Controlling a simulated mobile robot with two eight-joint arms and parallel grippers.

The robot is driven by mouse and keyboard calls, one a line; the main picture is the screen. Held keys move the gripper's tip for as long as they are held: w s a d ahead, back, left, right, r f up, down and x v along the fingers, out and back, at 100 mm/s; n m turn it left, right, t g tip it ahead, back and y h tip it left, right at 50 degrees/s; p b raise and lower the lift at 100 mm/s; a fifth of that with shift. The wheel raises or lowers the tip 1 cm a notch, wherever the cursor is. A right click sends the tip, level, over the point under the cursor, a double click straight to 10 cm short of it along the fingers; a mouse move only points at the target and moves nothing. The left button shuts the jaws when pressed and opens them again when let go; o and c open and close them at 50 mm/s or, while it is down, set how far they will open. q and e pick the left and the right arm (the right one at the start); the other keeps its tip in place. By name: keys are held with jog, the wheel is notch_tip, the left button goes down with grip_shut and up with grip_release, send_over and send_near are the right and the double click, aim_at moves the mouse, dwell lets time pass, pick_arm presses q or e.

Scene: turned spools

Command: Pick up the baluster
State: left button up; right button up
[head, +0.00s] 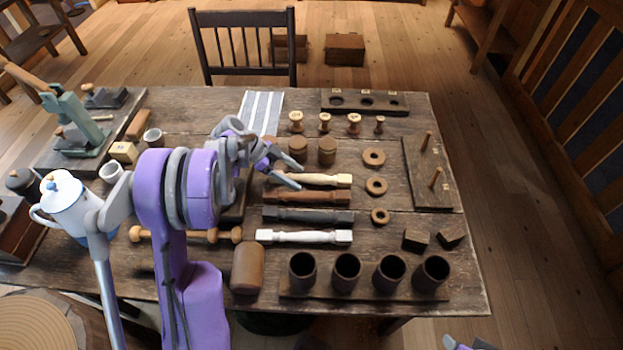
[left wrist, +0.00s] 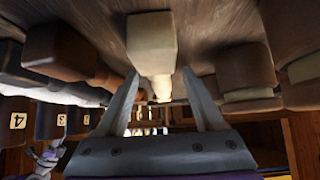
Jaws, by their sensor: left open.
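Several turned balusters lie side by side on the dark wooden table: a cream one (head: 325,180), a brown one (head: 315,196), a dark grey one (head: 310,216) and a white one (head: 310,237). My left gripper (head: 289,173) is open at the left end of the cream baluster. In the left wrist view, the cream baluster's square end (left wrist: 151,42) shows between and beyond the spread fingers (left wrist: 160,88). I cannot tell whether they touch it. Only a small part of my right arm shows at the bottom edge; its jaws cannot be made out.
Two brown cylinders (head: 327,151) stand just behind the cream baluster. Several dark cups (head: 347,270) stand in a row at the front. Wooden rings (head: 376,186) and a peg board (head: 433,190) lie to the right. A white and blue pot (head: 66,200) stands left of my arm.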

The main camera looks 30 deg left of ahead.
pick_arm(q)
grip_shut()
dwell(0.3)
